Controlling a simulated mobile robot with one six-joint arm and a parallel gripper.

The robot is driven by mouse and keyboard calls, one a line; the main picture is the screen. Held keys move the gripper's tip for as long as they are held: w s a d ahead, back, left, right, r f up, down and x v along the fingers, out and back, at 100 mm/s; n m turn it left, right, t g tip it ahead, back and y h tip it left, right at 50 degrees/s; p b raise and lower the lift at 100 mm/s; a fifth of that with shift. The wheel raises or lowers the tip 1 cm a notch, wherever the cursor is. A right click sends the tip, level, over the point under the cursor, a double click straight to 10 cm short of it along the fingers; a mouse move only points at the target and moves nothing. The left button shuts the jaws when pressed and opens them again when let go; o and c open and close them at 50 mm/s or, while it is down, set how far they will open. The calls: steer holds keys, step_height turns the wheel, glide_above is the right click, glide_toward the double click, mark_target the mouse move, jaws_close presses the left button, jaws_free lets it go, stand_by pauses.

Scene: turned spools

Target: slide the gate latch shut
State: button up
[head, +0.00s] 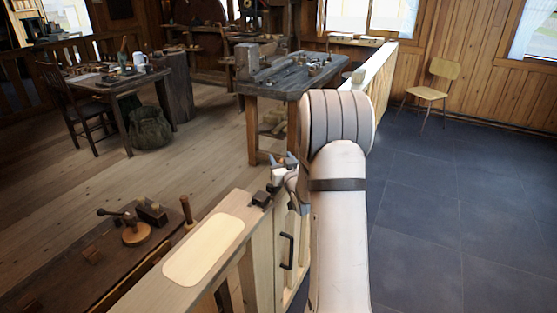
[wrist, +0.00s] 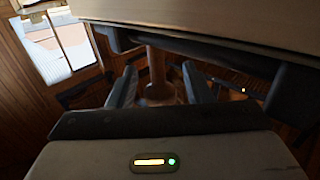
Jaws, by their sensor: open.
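The gate (head: 290,235) with a black pull handle (head: 287,251) stands below my arm in the head view. A dark metal latch piece (head: 262,199) sits on top of the post end beside it. My gripper (head: 284,163) is at the gate's top, just beyond that piece, and my arm hides part of the gate. In the wrist view my gripper (wrist: 160,80) is open, with its two fingers apart. A brown knob-like part (wrist: 158,78) shows between the fingers; I cannot tell whether they touch it. The latch bolt's position is not clear.
A pale counter top (head: 205,250) runs toward the front left, beside a dark bench (head: 85,265) with tools. A workbench (head: 285,75) stands beyond the gate. A low partition (head: 378,75) runs behind my arm. Dark tiled floor (head: 450,190) on the right is clear up to a chair (head: 432,85).

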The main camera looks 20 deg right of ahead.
steer(key=shift+c, duration=0.4)
jaws_close()
